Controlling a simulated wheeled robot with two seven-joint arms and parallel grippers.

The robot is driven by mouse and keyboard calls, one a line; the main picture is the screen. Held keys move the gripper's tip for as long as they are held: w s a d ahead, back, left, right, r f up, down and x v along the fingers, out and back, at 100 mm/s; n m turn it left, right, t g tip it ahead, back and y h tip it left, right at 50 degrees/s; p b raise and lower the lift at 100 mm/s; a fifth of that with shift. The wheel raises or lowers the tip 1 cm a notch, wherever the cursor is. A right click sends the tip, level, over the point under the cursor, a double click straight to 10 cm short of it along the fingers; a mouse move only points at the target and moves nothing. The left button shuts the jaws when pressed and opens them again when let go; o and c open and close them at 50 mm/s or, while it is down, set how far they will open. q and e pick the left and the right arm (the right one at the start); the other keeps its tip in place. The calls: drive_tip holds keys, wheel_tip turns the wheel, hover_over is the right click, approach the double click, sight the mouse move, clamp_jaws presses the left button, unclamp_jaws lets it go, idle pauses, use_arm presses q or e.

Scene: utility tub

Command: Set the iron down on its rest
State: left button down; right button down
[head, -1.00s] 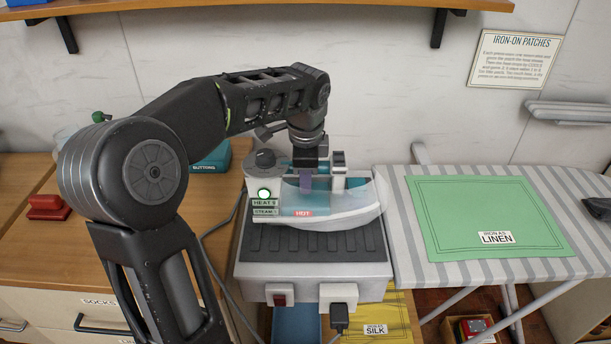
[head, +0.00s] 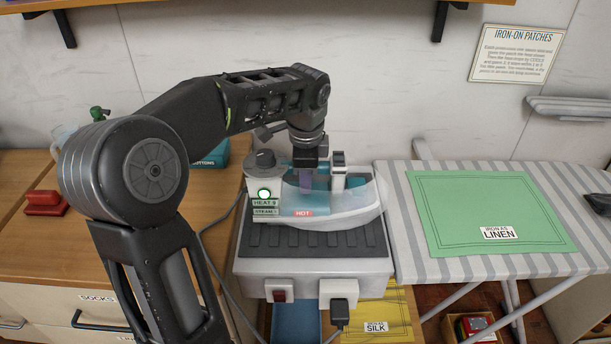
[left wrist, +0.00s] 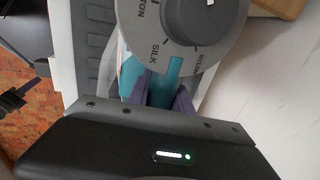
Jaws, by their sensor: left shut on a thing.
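The iron (head: 345,219) is white with a teal tank, a grey dial, a green lamp and a red HOT label. My left gripper (head: 307,182) is shut on its handle from above; in the left wrist view the purple fingers (left wrist: 162,97) flank the teal handle below the dial (left wrist: 190,25) marked SILK. The iron lies level over the back part of the rest (head: 300,262), a dark ribbed pad on a light grey box. I cannot tell whether its sole touches the pad. My right gripper is not in view.
The striped ironing board (head: 395,190) with a green LINEN cloth (head: 485,215) stands right of the rest. A wooden counter (head: 60,245) with a red object (head: 45,203) is at left. A grey cord runs beside the rest; a plug (head: 340,300) sits on its front.

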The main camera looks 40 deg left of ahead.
use_arm(q)
drive_tip(key=shift+f, duration=0.15)
drive_tip(key=c, duration=1.3)
unclamp_jaws()
drive_tip(key=shift+c, duration=0.2)
drive_tip(key=shift+o, duration=1.3)
drive_tip(key=shift+f, duration=0.15)
drive_tip(key=r, duration=0.5)
drive_tip(key=s+d+r, duration=0.1)
drive_tip(key=r, duration=0.2)
drive_tip(key=shift+s, duration=0.1)
